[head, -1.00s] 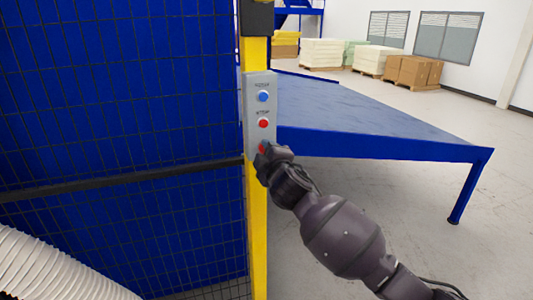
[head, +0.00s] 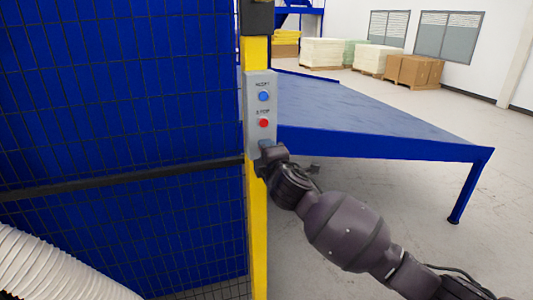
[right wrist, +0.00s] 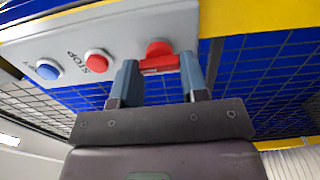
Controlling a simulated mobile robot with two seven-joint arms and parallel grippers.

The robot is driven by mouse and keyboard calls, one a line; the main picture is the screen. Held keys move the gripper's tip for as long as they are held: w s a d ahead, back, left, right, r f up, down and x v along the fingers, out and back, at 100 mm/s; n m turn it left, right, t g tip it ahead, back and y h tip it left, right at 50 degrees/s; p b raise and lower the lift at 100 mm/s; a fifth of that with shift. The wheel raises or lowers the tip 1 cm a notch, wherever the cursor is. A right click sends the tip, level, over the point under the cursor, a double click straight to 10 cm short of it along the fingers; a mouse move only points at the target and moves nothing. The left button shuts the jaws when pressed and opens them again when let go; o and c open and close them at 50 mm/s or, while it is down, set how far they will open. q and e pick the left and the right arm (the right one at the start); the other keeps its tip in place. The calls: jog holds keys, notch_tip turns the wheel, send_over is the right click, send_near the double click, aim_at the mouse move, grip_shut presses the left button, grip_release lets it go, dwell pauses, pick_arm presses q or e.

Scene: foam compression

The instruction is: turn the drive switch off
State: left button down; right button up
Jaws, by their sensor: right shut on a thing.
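The grey control box (head: 249,110) is fixed to the yellow post (head: 257,230). It carries a blue button (head: 263,97) on top and a red stop button (head: 263,123) below it. The drive switch, a red knob (right wrist: 159,55) with a bar-shaped handle, sits on the same box face in the right wrist view. My right gripper (right wrist: 158,72) is shut on the knob's handle, one finger on each side. In the head view my right gripper (head: 264,160) covers the box's lower end and hides the knob. My left gripper is not in view.
A blue wall behind black wire mesh (head: 120,90) fills the left. A blue table (head: 370,110) extends behind the post to the right. A white ribbed hose (head: 50,270) lies at lower left. Pallets with stacked blocks and boxes (head: 415,71) stand far back.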

jog(key=o, duration=0.9)
jog(key=b+v, duration=0.1)
jog(key=v, duration=0.9)
jog(key=shift+s+d, duration=0.1)
jog(key=shift+s, duration=0.3)
